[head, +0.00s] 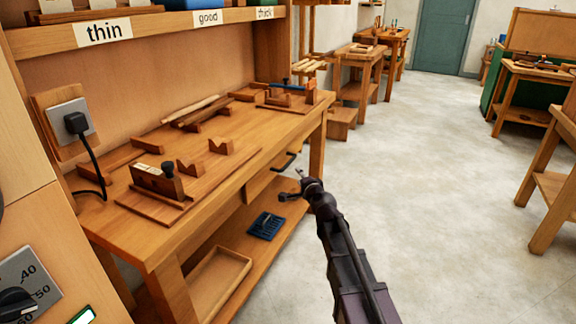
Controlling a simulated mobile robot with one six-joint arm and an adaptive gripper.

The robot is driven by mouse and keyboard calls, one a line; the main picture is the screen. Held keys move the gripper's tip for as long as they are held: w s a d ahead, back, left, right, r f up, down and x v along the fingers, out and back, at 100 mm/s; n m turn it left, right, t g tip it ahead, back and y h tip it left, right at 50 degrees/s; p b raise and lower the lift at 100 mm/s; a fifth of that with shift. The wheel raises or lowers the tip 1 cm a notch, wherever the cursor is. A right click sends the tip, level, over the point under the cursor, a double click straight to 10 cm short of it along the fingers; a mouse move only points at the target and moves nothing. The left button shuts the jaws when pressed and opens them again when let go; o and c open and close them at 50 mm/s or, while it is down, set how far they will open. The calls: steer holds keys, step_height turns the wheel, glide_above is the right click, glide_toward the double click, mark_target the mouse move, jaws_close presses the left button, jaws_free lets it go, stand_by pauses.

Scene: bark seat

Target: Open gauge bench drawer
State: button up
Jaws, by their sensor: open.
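The wooden gauge bench (215,175) runs along the wall at the left. Its drawer (257,186) is set under the bench top and its front looks about flush with the bench. My arm comes in from the lower right and covers part of the floor.
Wooden blocks and a plane-like tool (158,182) lie on the bench top. A blue tray (266,226) and a shallow wooden tray (220,280) sit on the lower shelf. Open floor (420,170) lies to the right. A workbench leg (548,215) stands at the far right.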

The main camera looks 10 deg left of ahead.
mark_target(288, 164)
steer(key=b+x, duration=0.1)
steer(key=x, duration=1.1)
steer(key=shift+w+b, duration=0.3)
jaws_close()
